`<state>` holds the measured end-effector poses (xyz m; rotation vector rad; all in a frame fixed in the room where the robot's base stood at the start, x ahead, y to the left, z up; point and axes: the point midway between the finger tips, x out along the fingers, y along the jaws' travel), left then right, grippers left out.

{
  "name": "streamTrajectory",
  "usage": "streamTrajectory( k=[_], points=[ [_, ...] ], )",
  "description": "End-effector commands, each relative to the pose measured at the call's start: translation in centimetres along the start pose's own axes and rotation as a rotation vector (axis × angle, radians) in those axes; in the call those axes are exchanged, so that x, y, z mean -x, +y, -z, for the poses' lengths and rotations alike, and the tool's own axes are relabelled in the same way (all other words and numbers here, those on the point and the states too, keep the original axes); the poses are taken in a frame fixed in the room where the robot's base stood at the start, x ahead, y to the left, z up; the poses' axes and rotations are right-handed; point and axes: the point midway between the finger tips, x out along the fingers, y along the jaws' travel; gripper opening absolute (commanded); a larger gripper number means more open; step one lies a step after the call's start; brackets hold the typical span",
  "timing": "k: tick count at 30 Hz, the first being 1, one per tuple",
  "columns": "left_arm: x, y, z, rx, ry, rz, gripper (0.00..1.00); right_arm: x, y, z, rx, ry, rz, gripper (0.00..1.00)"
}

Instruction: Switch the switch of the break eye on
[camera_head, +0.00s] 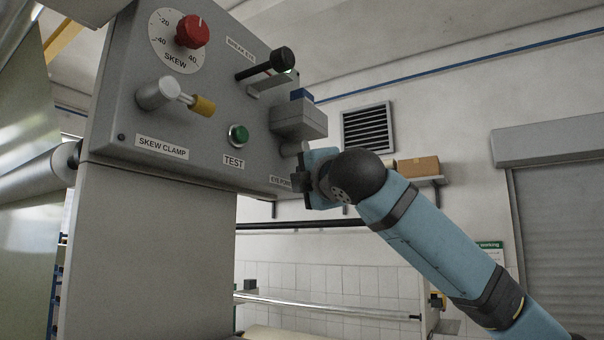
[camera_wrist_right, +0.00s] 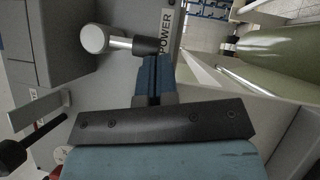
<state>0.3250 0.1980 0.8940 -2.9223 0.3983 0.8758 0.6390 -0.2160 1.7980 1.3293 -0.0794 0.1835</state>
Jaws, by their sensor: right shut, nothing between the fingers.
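The grey control panel (camera_head: 200,110) carries a "BREAK EYE" label, with a black-knobbed rod (camera_head: 270,65) and bracket below it. A grey box with a blue top (camera_head: 300,118) juts out lower down. Under it is a silver switch base (camera_head: 291,148), near a partly hidden "EYE POWER" label. The wrist view shows this switch (camera_wrist_right: 97,39) with its black-tipped lever (camera_wrist_right: 148,46) pointing right, beside "POWER". My right gripper (camera_head: 300,180) is shut and empty at the panel's lower right. Its fingertips (camera_wrist_right: 154,62) are close to the black tip; contact is unclear. My left gripper is out of view.
The panel also has a red skew dial (camera_head: 192,32), a skew clamp lever (camera_head: 172,95) and a green test button (camera_head: 238,135). A roller (camera_head: 38,175) is at the left.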

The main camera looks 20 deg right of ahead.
Motion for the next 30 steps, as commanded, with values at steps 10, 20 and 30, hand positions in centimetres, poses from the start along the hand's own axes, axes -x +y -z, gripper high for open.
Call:
streamTrajectory(
  k=[10,20,30],
  points=[
    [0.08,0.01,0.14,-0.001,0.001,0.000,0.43,-0.31,-0.50,-0.36,0.143,0.000,-0.096,0.00],
    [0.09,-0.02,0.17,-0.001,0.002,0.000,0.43,-0.33,-0.52,-0.41,0.179,0.000,-0.122,0.00],
    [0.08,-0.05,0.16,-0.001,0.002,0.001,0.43,-0.32,-0.51,-0.40,0.179,0.001,-0.122,0.00]
  ],
)
